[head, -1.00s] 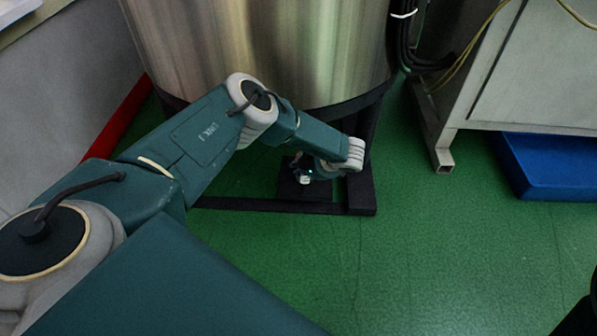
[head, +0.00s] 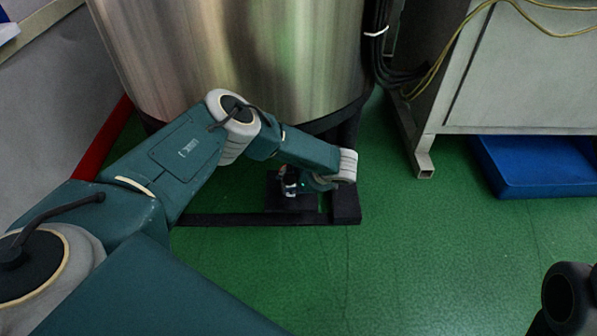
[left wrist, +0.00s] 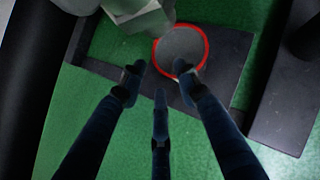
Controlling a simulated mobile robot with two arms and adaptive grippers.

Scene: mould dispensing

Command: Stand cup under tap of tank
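The steel tank (head: 240,60) stands on a black frame (head: 343,212) in the head view. My left gripper is under the tank's front, mostly hidden by my arm; a small white piece beside it is too small to name.
A blue tray (head: 535,168) lies under a grey cabinet (head: 540,70) on the right. Black cables run down the tank's right side. The green floor (head: 420,240) in front is clear. A dark part of my right arm shows at the lower right.

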